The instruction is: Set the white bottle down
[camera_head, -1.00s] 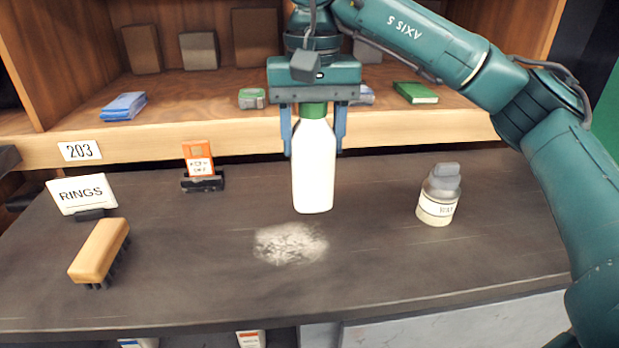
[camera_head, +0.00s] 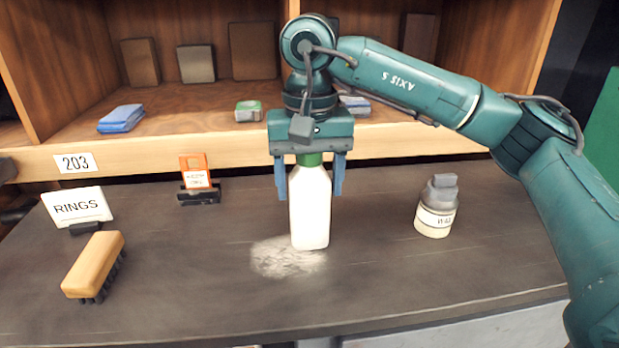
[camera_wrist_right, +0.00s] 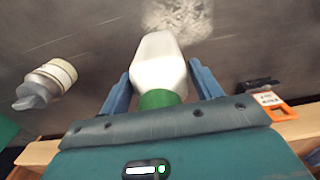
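The white bottle (camera_head: 310,210) with a green cap (camera_head: 309,159) is upright, its base at the right edge of a pale powder patch, and it looks to stand on the dark counter (camera_head: 400,290). My right gripper (camera_head: 309,190) points down over it, one blue finger on each side. The fingers look slightly apart from its sides, so the gripper appears open around it. In the right wrist view the bottle (camera_wrist_right: 160,62) lies between the two fingers (camera_wrist_right: 160,72), with narrow gaps. My left gripper is not in view.
A wax jar (camera_head: 437,207) stands to the right. A brush (camera_head: 95,265), a RINGS sign (camera_head: 77,205) and an orange tag holder (camera_head: 197,178) are on the left. A wooden shelf (camera_head: 200,150) runs behind. The front right counter is clear.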

